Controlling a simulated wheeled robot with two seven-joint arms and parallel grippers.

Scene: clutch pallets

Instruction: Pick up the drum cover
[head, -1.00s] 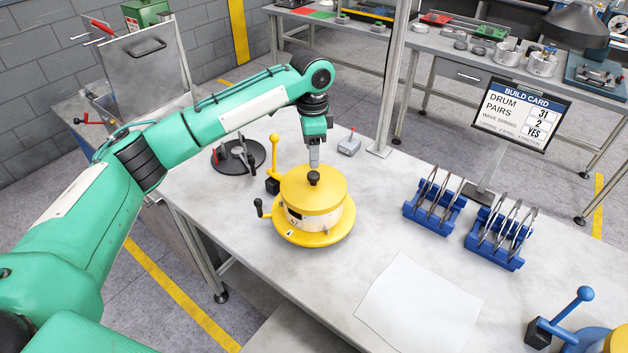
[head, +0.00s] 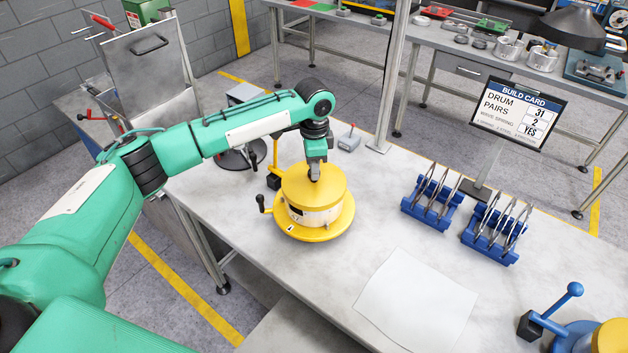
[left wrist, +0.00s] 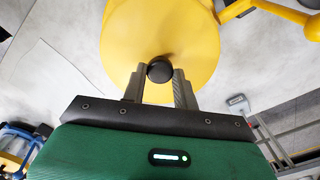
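The yellow drum cover (head: 315,190) sits level on top of the cream-coloured drum (head: 312,218) on the bench. Its black knob (left wrist: 160,71) stands at the cover's middle. My left gripper (head: 314,175) points down at the cover, with its fingers around the knob. In the left wrist view my left gripper (left wrist: 160,76) has one finger on each side of the knob, with no clear gap. I cannot tell whether the fingers press on it. The knob is partly hidden in the head view. My right gripper is not in view.
The drum stands on a yellow round base (head: 338,229) with a yellow-handled lever behind it. Blue racks (head: 432,205) holding plates stand to the right. A white sheet (head: 418,300) lies in front. A blue lever fixture (head: 560,325) is at lower right.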

